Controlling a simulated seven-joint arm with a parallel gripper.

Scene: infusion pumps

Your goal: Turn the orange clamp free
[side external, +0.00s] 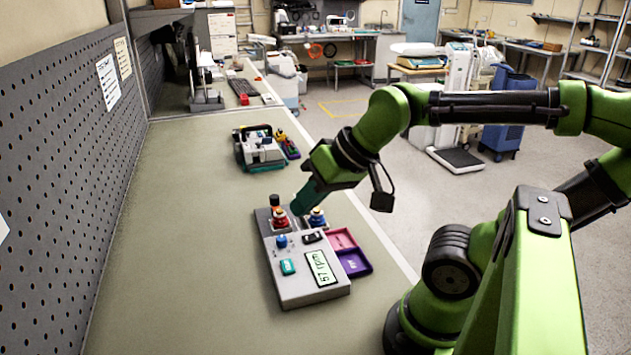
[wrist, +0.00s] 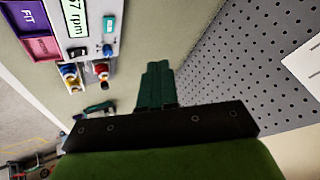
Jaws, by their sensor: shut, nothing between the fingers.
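A grey pump unit (side external: 308,283) stands on the bench, its display reading 67 rpm; part of it shows in the wrist view (wrist: 83,38). At its far end are a red knob (side external: 281,221), a blue knob (side external: 317,217) and, behind the red one, a small orange-topped dark post (side external: 275,201); I cannot tell surely whether this is the orange clamp. The red knob (wrist: 101,69) and blue knob (wrist: 69,71) also show in the wrist view. My gripper (side external: 298,208) is shut and empty, its teal fingers close above the red and blue knobs in the side view. Contact is not visible.
Another device (side external: 262,150) stands further back on the bench. A perforated grey panel (side external: 60,160) borders the left. The bench between panel and unit is clear.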

